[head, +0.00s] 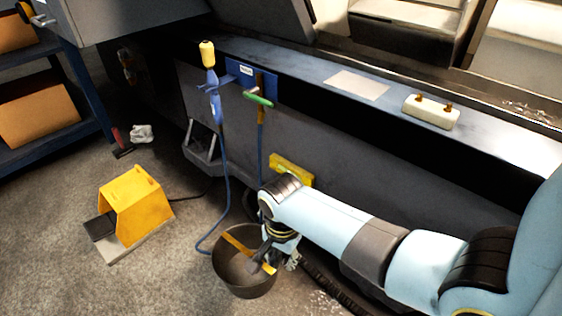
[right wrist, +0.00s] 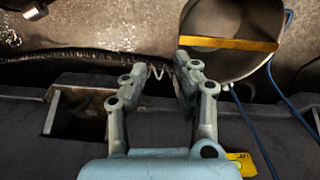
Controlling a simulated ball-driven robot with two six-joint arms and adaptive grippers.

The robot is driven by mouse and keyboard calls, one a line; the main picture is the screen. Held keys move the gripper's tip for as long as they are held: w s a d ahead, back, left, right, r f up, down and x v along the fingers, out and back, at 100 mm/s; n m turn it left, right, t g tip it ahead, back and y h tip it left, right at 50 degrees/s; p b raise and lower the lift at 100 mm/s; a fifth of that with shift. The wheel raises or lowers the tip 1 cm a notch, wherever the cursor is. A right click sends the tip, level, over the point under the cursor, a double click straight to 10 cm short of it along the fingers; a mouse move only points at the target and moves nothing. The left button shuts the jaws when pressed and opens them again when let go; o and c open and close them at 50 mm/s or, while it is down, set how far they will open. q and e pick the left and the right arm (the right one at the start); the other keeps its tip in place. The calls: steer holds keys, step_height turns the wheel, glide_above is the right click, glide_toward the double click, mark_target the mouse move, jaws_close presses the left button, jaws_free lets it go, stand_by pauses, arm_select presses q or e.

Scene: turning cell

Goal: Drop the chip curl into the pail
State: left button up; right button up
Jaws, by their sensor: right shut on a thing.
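The pail (head: 237,282) is a dark round bucket on the floor with a yellow strip across its mouth. My right gripper (head: 278,262) reaches down at the pail's right rim in the head view. In the right wrist view the pail (right wrist: 215,22) is at top right, beyond the right finger. There my right gripper (right wrist: 155,75) has a thin, pale, wavy chip curl (right wrist: 156,71) between its fingertips, and it is shut on it. In the head view I cannot tell the curl from the fingers. My left gripper is out of view.
A yellow foot pedal (head: 138,203) stands on the floor at left. A blue hose (head: 229,185) runs down beside the pail. The dark machine base (head: 345,150) is behind my arm. A red-handled tool (head: 122,143) and white rag (head: 141,133) lie farther back.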

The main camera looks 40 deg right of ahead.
steer(key=shift+s+f, duration=0.45)
steer(key=shift+s, duration=0.15)
steer(key=shift+w+f+b, duration=0.35)
steer(key=shift+w+f, duration=0.45)
steer(key=shift+w, duration=0.05)
steer(key=w+r+b, duration=0.2)
steer(key=w, duration=1.1)
arm_select(q)
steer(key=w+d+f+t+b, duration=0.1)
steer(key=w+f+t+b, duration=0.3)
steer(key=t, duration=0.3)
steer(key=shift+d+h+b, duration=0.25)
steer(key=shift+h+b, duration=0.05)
steer(key=shift+b, duration=0.3)
arm_select(e)
steer(key=shift+f, duration=2.65)
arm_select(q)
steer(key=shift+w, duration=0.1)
arm_select(e)
steer(key=o, duration=0.8)
